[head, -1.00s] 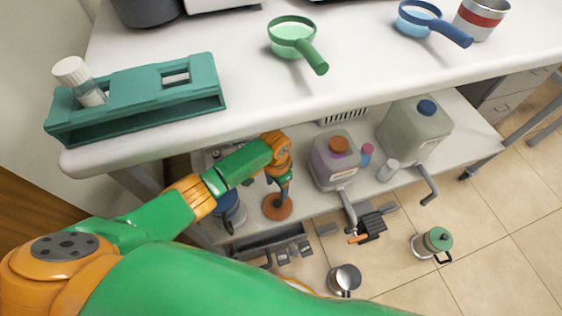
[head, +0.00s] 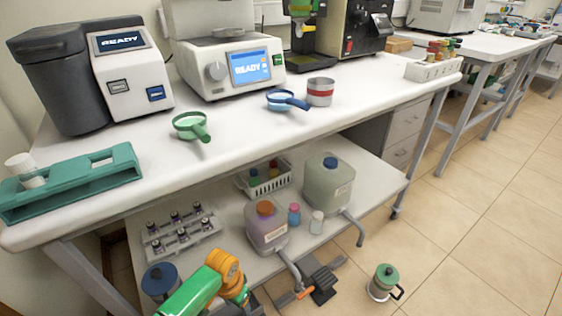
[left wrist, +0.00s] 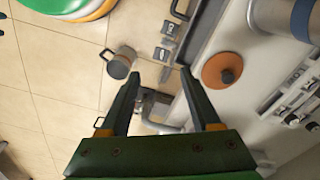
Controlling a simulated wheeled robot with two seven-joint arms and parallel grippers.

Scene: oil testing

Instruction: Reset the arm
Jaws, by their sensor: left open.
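My left arm is green and orange and shows at the bottom of the head view (head: 205,288), below the front edge of the bench. Its fingertips are not clearly seen there. In the left wrist view my left gripper (left wrist: 161,74) has its two dark fingers spread apart with nothing held between them. Beyond the fingers are the floor and the edge of a low shelf. My right gripper is in neither current view.
The white bench (head: 230,135) carries a teal rack (head: 75,182), a green strainer (head: 190,126) and machines. The lower shelf holds a vial rack (head: 180,232) and jugs (head: 328,185).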

